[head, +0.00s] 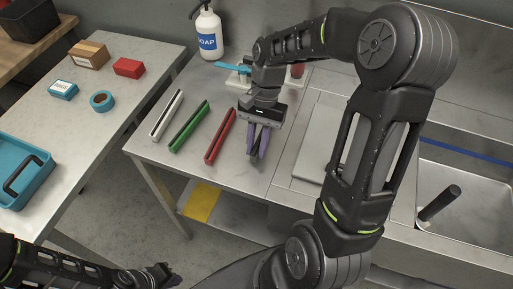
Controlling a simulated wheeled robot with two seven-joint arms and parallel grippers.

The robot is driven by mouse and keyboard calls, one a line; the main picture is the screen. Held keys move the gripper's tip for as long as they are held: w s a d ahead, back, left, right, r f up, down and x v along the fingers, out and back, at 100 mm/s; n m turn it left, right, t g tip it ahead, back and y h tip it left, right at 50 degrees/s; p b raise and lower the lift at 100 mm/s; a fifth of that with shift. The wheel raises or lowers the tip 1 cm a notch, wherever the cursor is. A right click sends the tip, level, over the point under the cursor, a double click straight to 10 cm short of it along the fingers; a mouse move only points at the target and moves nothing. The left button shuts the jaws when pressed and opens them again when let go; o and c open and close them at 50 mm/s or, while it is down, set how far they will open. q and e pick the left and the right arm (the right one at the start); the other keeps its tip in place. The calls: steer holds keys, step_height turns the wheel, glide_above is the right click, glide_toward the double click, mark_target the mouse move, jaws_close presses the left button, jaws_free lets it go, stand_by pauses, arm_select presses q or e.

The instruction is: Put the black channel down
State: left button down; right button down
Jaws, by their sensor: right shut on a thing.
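My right gripper (258,150) points down over the steel table, to the right of a row of channels. It is shut on the black channel (255,158), of which only a small dark part shows between and below the purple fingers. The gripper hides the rest, and I cannot tell whether the channel touches the table. A red channel (221,136) lies just left of the gripper, with a green channel (190,127) and a white channel (167,115) further left. My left gripper (170,280) is at the bottom edge, partly cut off.
A soap bottle (208,36) and a blue-handled item (232,67) stand at the back. A sink (470,205) is on the right. A side table on the left holds a blue tray (40,146), tape roll (102,101) and boxes. The steel table's front part is clear.

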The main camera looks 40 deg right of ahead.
steer(key=shift+f, duration=0.8)
steer(key=shift+f, duration=0.2)
steer(key=c, duration=1.3)
jaws_free()
steer(key=shift+r, duration=0.1)
steer(key=shift+r, duration=0.1)
